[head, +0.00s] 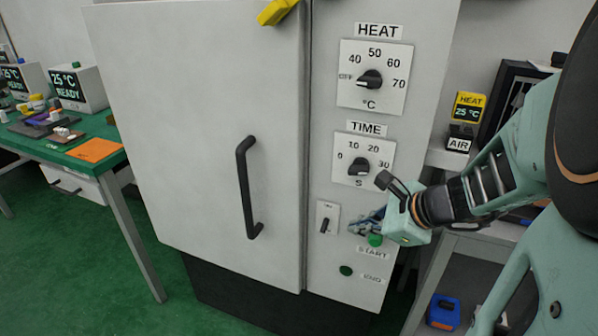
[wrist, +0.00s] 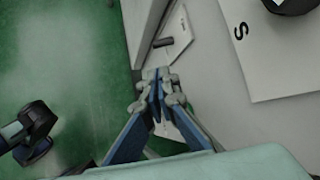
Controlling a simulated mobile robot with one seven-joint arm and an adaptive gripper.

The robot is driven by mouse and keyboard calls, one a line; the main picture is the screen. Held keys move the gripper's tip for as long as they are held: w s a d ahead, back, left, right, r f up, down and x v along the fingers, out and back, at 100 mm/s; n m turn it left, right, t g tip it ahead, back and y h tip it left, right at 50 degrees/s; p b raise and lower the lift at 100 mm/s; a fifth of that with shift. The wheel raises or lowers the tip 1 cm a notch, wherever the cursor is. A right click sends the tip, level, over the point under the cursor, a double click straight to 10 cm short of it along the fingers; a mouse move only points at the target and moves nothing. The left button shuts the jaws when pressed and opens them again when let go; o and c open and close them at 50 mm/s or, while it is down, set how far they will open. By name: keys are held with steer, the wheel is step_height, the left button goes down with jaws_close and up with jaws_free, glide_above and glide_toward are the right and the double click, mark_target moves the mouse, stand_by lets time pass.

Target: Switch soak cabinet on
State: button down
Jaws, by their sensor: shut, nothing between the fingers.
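The soak cabinet (head: 215,120) is a tall pale grey box with a door and a control panel. A small dark switch lever (head: 324,226) sits on a white plate low on the panel, left of the START button; the lever seems to point down. The plate's small label is unreadable. In the wrist view the lever (wrist: 162,43) shows just beyond my fingertips. My gripper (head: 356,228) is shut and empty, right of the switch plate and close to the panel. Its fingertips (wrist: 157,75) meet below the lever in the wrist view; whether they touch the panel I cannot tell.
Above the switch are the TIME dial (head: 359,168) and HEAT dial (head: 371,79). The black door handle (head: 247,187) projects at the left.

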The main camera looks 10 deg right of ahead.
mark_target(326, 225)
steer(key=b+x, duration=0.3)
steer(key=x, duration=0.5)
steer(key=shift+f+b, duration=0.35)
steer(key=shift+x, duration=0.8)
steer(key=shift+w+r+p, duration=0.1)
steer(key=shift+r+p, duration=0.3)
steer(key=shift+p, duration=0.05)
steer(key=shift+g+p, duration=0.6)
steer(key=shift+p, duration=0.4)
steer(key=shift+r+p, duration=0.2)
steer(key=shift+p, duration=0.2)
steer(key=shift+r+p, duration=0.55)
steer(key=shift+r, duration=0.15)
steer(key=shift+a+r+y+p, duration=0.1)
steer(key=shift+r+y+p, duration=0.2)
steer(key=shift+r+p, duration=0.4)
steer(key=shift+r, duration=0.15)
